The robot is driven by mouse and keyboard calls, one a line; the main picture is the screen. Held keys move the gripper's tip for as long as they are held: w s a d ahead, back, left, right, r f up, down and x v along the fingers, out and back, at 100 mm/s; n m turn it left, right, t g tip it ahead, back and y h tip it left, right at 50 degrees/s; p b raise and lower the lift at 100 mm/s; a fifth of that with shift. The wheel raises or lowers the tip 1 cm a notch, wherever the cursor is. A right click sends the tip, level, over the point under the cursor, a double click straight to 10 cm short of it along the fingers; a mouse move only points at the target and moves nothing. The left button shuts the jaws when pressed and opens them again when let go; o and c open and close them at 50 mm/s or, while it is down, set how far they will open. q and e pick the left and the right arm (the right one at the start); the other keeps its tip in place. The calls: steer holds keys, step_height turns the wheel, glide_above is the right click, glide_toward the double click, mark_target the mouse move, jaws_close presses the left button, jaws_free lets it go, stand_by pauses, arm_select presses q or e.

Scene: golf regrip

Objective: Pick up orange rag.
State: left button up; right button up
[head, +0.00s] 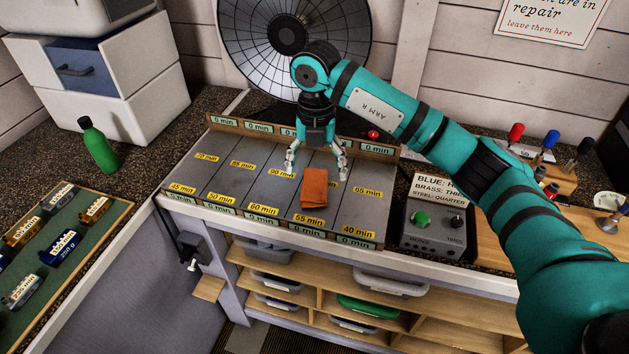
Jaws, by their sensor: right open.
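The orange rag (314,188) lies folded on the grey lane board (232,180), near the labels "55 min" and "60 min". My right gripper (316,174) points down over the board just behind the rag. Its two fingers are spread wide, one to the left of the rag and one to the right near its far edge. Nothing is held between them. Whether the fingertips touch the board cannot be told. My left gripper is not in view.
A green bottle (98,145) stands on the counter at the left, near white drawers (110,85). A control box (434,228) sits right of the board. A tray (90,238) of labelled pieces lies at the lower left. A round fan-like disc (262,40) stands behind.

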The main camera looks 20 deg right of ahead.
mark_target(314, 193)
step_height(314, 193, down, 4)
steer(key=shift+r+p, duration=0.25)
steer(key=shift+p, duration=0.2)
steer(key=f, duration=0.1)
steer(key=f+p, duration=0.1)
steer(key=f, duration=0.1)
steer(key=f+p, duration=0.1)
steer(key=shift+w+a+f, duration=0.2)
steer(key=shift+w, duration=0.05)
steer(key=shift+f, duration=0.3)
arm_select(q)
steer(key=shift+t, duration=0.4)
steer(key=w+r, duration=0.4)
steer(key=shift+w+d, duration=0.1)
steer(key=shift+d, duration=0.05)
arm_select(e)
steer(key=c, duration=0.9)
